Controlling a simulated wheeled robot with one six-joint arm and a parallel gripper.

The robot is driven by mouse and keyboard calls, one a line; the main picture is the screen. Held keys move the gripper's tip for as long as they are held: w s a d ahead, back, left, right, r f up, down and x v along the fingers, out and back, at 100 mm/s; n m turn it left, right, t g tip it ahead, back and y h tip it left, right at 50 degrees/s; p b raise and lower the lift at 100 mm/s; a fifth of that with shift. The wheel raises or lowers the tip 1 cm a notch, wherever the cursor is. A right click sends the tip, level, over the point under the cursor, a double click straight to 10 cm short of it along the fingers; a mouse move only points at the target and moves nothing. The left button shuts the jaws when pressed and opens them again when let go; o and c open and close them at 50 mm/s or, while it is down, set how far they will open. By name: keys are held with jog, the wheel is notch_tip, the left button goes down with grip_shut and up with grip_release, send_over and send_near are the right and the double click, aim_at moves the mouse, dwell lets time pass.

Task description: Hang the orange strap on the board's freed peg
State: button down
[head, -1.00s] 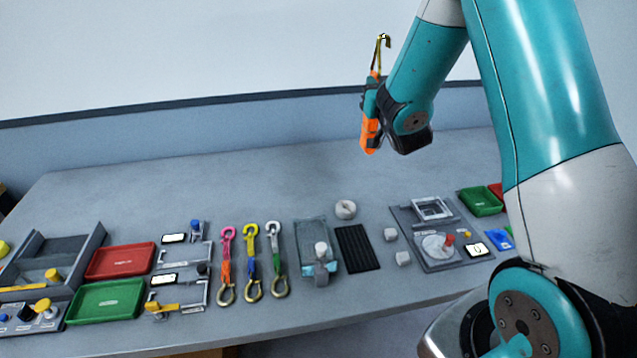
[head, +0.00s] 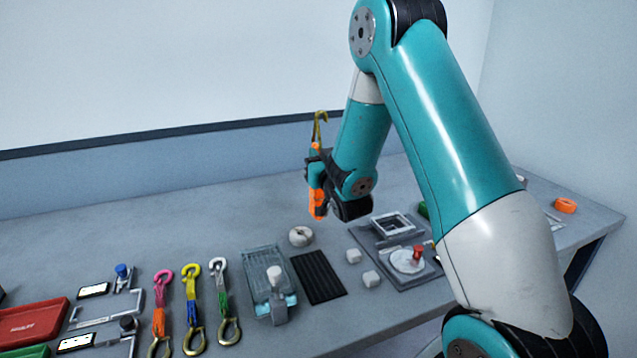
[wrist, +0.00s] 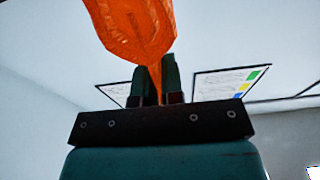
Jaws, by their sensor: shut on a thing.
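My gripper (head: 316,168) is shut on the orange strap (head: 318,203) and holds it up above the far part of the bench. A brass-coloured hook (head: 319,128) shows above the gripper, and the orange webbing shows below it. In the wrist view, the orange strap (wrist: 132,28) rises from between the jaws (wrist: 160,88) and fills the upper middle. I see no board with pegs in the head view. Two panels on the wall show in the wrist view, but I can make out no peg on them.
Three other straps, with pink (head: 161,300), yellow (head: 192,290) and white (head: 220,285) upper hooks, lie on the bench. Near them are a clear tray (head: 266,270), a black ribbed mat (head: 318,277), a white ring (head: 300,236) and a grey fixture (head: 385,250).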

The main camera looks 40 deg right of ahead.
send_over(317, 197)
jog(key=shift+w+d+f, duration=0.15)
jog(key=shift+f, duration=0.55)
jog(key=shift+w+d+f, duration=0.1)
jog(key=shift+d+f, duration=0.05)
jog(key=shift+f, duration=0.5)
jog(key=shift+w+d+f, duration=0.15)
jog(key=shift+f, duration=0.55)
jog(key=shift+f+b, duration=0.2)
jog(key=shift+b, duration=0.2)
jog(key=c, duration=1.2)
grip_release()
jog(key=shift+c, duration=0.2)
